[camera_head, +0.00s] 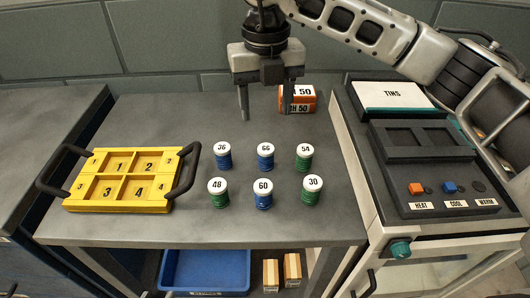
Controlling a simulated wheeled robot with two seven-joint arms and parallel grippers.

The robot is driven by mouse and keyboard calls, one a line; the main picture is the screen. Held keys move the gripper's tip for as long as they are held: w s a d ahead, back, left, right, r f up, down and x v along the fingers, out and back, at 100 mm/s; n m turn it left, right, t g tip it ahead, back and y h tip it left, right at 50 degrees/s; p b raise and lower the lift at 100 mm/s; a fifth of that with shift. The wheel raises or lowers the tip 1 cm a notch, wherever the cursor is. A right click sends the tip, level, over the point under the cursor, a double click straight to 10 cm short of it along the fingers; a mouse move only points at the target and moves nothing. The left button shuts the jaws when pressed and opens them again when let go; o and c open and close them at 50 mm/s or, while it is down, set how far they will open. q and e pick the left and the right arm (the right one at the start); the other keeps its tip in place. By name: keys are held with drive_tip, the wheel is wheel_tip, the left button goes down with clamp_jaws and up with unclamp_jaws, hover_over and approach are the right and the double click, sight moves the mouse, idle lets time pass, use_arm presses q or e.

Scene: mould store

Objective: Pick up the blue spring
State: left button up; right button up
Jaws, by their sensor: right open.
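Several short ribbed cylinders, which look like springs with white numbered caps, stand upright in two rows on the grey table. The blue ones are marked 36 (223,160), 66 (265,160) and 60 (263,199). The green ones are marked 48 (218,199), 54 (304,162) and 30 (312,195). My right gripper (266,113), with its arm coming from the right, points down above the table behind the back row. Its fingers are apart with nothing between them. My left gripper is not in view.
A yellow tray (118,206) with numbered compartments and black handles sits at left. Orange boxes (305,93) stand behind the right gripper. A control unit (430,170) with HEAT and COOL buttons is at right. A blue bin (204,284) and small cartons (292,268) are below.

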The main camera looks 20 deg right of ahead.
hover_over(266, 148)
wheel_tip(266, 148, down, 6)
drive_tip(key=shift+r, duration=0.15)
wheel_tip(266, 148, down, 5)
drive_tip(key=shift+r+p, duration=0.15)
drive_tip(key=shift+p, duration=0.65)
drive_tip(key=shift+f, duration=0.45)
use_arm(q)
drive_tip(key=shift+s+a+r, duration=0.1)
drive_tip(key=shift+a+r, duration=0.1)
use_arm(e)
drive_tip(key=c, duration=1.1)
use_arm(q)
drive_tip(key=shift+r, duration=0.1)
drive_tip(key=shift+r, duration=0.1)
use_arm(e)
drive_tip(key=shift+r, duration=0.1)
